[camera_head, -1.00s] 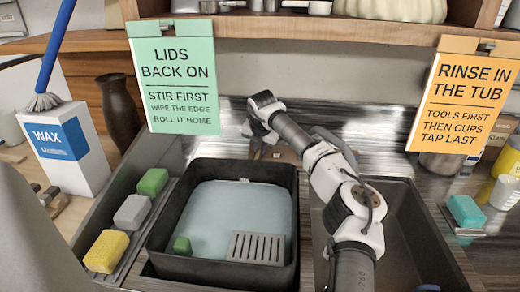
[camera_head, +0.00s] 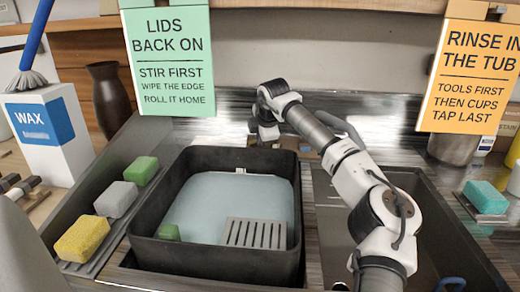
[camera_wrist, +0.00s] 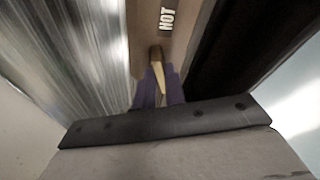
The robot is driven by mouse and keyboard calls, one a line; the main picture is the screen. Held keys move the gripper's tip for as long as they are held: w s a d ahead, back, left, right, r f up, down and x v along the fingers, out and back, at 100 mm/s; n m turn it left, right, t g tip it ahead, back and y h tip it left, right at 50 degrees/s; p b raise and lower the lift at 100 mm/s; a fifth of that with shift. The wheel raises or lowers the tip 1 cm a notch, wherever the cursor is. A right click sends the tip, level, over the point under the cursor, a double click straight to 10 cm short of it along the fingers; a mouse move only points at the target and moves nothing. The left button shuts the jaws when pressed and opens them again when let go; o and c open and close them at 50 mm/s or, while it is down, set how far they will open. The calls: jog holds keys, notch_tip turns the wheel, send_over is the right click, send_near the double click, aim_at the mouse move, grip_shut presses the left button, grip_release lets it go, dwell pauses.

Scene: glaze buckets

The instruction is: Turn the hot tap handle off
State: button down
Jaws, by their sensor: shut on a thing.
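A brass-coloured tap handle (camera_wrist: 157,62) shows in the wrist view, on a brown strip with a white label (camera_wrist: 167,18) that seems to read HOT. The purple fingers of my gripper (camera_wrist: 158,84) are shut on the handle, one on each side. In the head view, my gripper (camera_head: 260,130) is at the back of the sink, just behind the black tub. My wrist hides the handle there, so its turn angle is hard to tell. Part of the brown tap base (camera_head: 302,146) shows to the right of my wrist.
The black tub (camera_head: 150,215) holds pale water, a slotted grey plate (camera_head: 255,233) and a green block. Sponges (camera_head: 82,240) lie along the ledge at left. A sink basin (camera_head: 425,200) lies right, below my arm. Two signs (camera_head: 168,60) hang above. A metal backsplash stands close behind.

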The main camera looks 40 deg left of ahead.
jog(key=m+b, duration=0.2)
jog(key=b, duration=0.1)
jog(key=shift+d+f+m+b, duration=0.1)
jog(key=shift+f+m+b, duration=0.2)
jog(key=shift+m, duration=0.1)
jog(key=shift+r+m+t+b, duration=0.15)
jog(key=shift+m+t+b, duration=0.15)
jog(key=shift+m+b, duration=0.3)
jog(key=shift+y, duration=0.3)
jog(key=c, duration=1.5)
grip_release()
jog(key=shift+s, duration=0.1)
jog(key=shift+o, duration=0.2)
jog(key=shift+d+r, duration=0.1)
jog(key=shift+r, duration=0.05)
jog(key=b+v, duration=0.2)
jog(key=v, duration=1.1)
jog(key=shift+s+r, duration=0.2)
jog(key=shift+r, duration=0.05)
jog(key=shift+d+f, duration=0.1)
jog(key=shift+d, duration=0.05)
